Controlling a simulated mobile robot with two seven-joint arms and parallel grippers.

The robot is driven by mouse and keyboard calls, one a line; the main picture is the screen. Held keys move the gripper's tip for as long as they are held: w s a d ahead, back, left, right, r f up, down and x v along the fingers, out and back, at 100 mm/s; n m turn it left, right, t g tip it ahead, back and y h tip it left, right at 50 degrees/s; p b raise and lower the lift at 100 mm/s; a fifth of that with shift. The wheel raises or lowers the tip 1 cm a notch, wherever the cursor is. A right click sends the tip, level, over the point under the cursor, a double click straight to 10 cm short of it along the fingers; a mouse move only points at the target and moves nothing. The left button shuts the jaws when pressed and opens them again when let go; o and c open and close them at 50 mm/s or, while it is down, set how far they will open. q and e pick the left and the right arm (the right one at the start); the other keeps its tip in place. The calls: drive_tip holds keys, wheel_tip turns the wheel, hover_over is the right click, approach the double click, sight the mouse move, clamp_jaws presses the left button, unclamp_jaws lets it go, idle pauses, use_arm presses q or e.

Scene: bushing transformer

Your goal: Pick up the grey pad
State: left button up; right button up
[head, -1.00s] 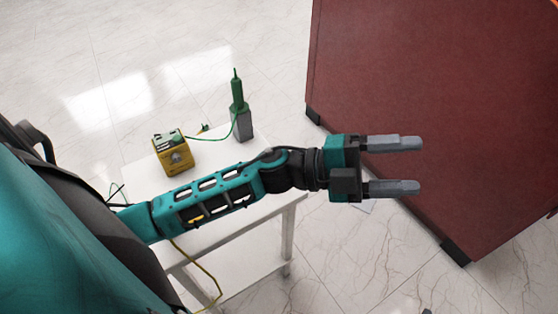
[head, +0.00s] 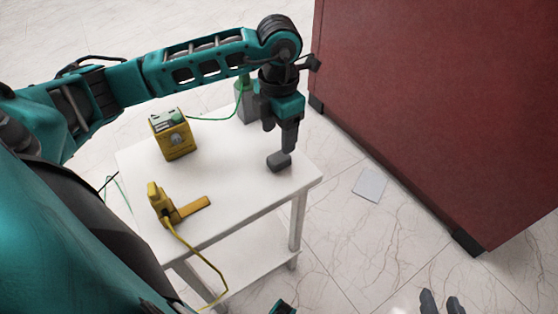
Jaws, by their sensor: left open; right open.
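The grey pad (head: 370,184) is a thin, flat, light grey square. It lies on the floor between the white table and the red cabinet, with nothing on it. My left gripper (head: 279,148) points down over the right part of the white table, left of the pad and apart from it. It is open, with nothing seen between its fingers. My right gripper (head: 441,302) shows only its dark fingertips at the bottom edge, below and right of the pad. Its fingers are apart and the rest is out of view.
The white table (head: 235,208) carries a yellow box device (head: 174,139), a yellow tool (head: 160,203) with a cable, and a grey-green device (head: 247,103) partly behind my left arm. The red cabinet (head: 440,110) stands right of the pad. Marble floor around the pad is clear.

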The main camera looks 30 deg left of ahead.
sight(279, 156)
use_arm(q)
drive_tip(key=f+b, duration=0.1)
drive_tip(key=f, duration=0.7)
drive_tip(key=shift+w+f, duration=0.15)
drive_tip(key=shift+w, duration=0.05)
drive_tip(key=shift+a, duration=0.1)
drive_tip(key=c, duration=1.1)
wheel_tip(279, 156, up, 20)
drive_tip(key=p, duration=0.3)
